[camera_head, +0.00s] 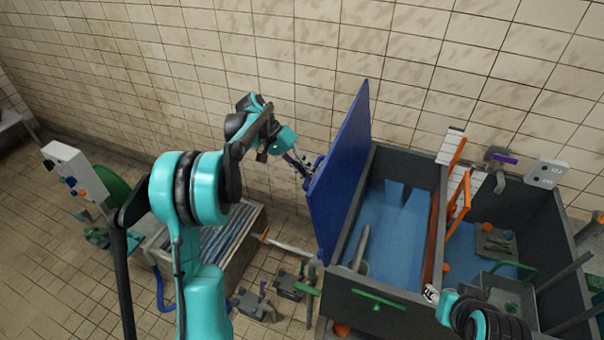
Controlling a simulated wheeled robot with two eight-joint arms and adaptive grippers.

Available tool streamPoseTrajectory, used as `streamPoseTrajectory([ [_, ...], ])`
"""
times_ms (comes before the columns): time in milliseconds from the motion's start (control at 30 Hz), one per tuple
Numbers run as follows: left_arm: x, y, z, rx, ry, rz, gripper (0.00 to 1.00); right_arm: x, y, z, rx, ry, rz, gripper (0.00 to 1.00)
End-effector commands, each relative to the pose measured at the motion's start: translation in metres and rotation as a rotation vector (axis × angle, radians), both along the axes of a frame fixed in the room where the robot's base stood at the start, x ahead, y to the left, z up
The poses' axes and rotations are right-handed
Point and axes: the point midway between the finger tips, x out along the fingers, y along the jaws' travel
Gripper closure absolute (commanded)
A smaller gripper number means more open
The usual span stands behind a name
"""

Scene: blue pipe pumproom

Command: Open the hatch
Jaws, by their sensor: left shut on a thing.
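The hatch (342,175) is a dark blue panel standing nearly upright along the left side of a grey tank (408,162). The tank's left compartment is open to view, with a light blue floor inside. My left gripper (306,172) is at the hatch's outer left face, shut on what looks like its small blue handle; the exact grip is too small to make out. My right gripper (432,293) is low, by the tank's front edge near the divider. Its fingers are too small to tell whether they are open.
An orange frame (458,200) stands at the divider. The right compartment holds a grey tray (505,291). A green handle (379,299) is on the tank's front. Valves (290,283) and a grated basin (213,240) are left of the tank. A tiled wall rises close behind.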

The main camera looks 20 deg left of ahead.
Motion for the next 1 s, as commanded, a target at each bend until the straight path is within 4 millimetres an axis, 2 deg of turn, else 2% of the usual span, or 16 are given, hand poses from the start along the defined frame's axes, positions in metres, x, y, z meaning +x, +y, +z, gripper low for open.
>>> streamPoseTrajectory([
  [467, 0.004, 0.004, -0.003, -0.003, -0.007, 0.012, 1.0, 0.0, 0.0, -0.001, 0.0, 0.0, 0.0, 0.6],
  [500, 0.004, 0.004, -0.003, -0.004, -0.007, 0.012, 0.77, 0.0, 0.0, -0.001, 0.0, 0.0, 0.0, 0.6],
  [533, 0.004, 0.004, -0.003, -0.004, -0.006, 0.011, 0.69, 0.0, 0.0, -0.001, 0.0, 0.0, 0.0, 0.6],
  [567, 0.003, 0.004, -0.003, -0.004, -0.006, 0.011, 0.66, 0.0, 0.0, -0.001, 0.0, 0.0, 0.0, 0.6],
  [867, 0.002, 0.004, -0.001, -0.006, -0.004, 0.008, 0.66, 0.0, 0.0, -0.001, 0.0, 0.0, 0.0, 0.6],
  [1000, 0.003, 0.013, 0.009, -0.006, -0.004, 0.008, 0.66, 0.0, 0.0, -0.001, 0.0, 0.0, 0.0, 0.6],
])
